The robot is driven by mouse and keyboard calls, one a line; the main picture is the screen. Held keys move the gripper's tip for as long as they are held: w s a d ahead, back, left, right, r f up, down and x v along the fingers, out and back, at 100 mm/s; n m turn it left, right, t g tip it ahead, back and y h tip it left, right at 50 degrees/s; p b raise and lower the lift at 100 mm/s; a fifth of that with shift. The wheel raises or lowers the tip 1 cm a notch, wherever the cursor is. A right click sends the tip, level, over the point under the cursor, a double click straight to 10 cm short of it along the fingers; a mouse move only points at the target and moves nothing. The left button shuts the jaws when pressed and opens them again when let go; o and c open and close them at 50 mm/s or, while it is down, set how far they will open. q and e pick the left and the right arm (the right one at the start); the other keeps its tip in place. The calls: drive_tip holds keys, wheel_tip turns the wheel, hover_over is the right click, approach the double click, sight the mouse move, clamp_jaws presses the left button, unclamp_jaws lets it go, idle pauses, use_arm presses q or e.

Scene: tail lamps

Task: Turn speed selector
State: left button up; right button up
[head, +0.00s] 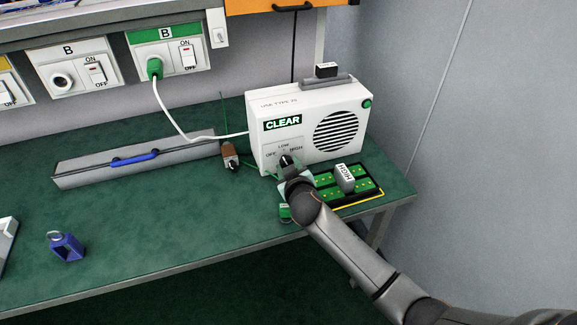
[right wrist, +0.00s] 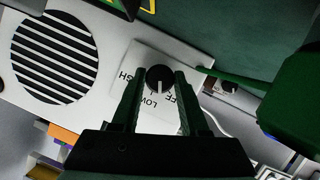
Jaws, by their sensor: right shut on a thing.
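A white box with a green "CLEAR" label (head: 283,122) and a round slotted grille stands on the green bench. Its speed selector is a black knob (head: 285,160) on a plate marked OFF, LOW and HIGH; the right wrist view shows the knob (right wrist: 160,74) with its white line pointing roughly toward LOW. My right gripper (head: 288,168) is at the box's front, with its fingers (right wrist: 156,82) shut on the knob from both sides. The gripper and wrist partly hide the plate in the head view. My left gripper is not in view.
A green board with a grey "HIGH" block (head: 345,178) lies right of my right wrist. A small brown-and-silver part (head: 230,157) stands left of the box. A white cord (head: 185,137) runs from the box to a green plug (head: 155,68).

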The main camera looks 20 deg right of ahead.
clamp_jaws()
